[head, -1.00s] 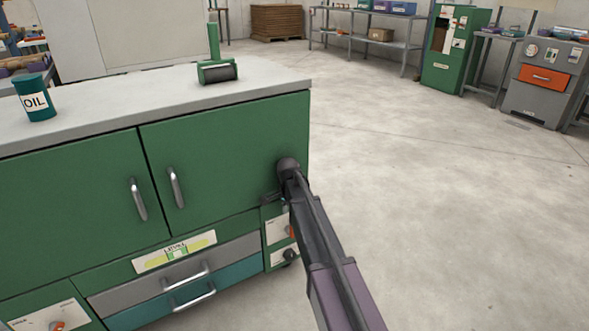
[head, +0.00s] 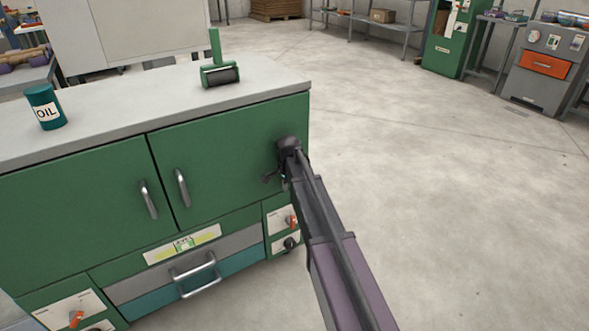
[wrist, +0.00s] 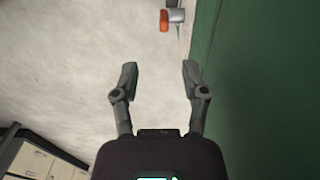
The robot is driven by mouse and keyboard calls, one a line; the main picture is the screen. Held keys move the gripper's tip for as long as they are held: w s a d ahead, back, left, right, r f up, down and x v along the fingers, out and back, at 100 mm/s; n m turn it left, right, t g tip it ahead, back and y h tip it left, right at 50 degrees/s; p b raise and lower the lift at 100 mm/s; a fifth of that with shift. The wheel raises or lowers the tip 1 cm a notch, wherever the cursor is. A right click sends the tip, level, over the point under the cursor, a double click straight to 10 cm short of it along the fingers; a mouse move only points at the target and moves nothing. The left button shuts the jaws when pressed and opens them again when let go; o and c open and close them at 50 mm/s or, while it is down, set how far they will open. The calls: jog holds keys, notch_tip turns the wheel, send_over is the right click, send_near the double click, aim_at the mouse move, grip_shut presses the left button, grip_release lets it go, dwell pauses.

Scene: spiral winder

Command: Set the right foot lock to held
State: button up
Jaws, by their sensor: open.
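The right foot lock is an orange lever (head: 292,222) on a pale label plate at the cabinet's lower right corner. An orange lever tip (wrist: 164,20) on a grey mount shows at the top of the wrist view, beyond the fingertips. My gripper (wrist: 160,72) is open and empty, with its two fingers apart. In the head view my gripper (head: 270,179) is small and partly hidden by my arm. It is in front of the right cabinet door, above the lock plate and apart from the lever. The label's wording is too small to read.
The green cabinet (head: 228,170) has door handles and a drawer handle (head: 196,275). A dark round knob (head: 290,243) sits below the lever. Another orange lever (head: 76,318) is at lower left. An oil can (head: 46,107) and green roller (head: 220,74) stand on top. Floor at right is clear.

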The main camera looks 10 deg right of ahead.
jog(key=s+r+n+p, duration=0.4)
jog(key=s+r+p, duration=0.5)
jog(key=r+p, duration=0.4)
jog(key=shift+r+n, duration=0.3)
jog(key=shift+r, duration=0.15)
dwell(0.5)
jog(key=s+d+n, duration=0.1)
jog(key=s+n, duration=0.8)
jog(key=s, duration=0.7)
jog(key=shift+s+d, duration=0.15)
jog(key=shift+s, duration=0.1)
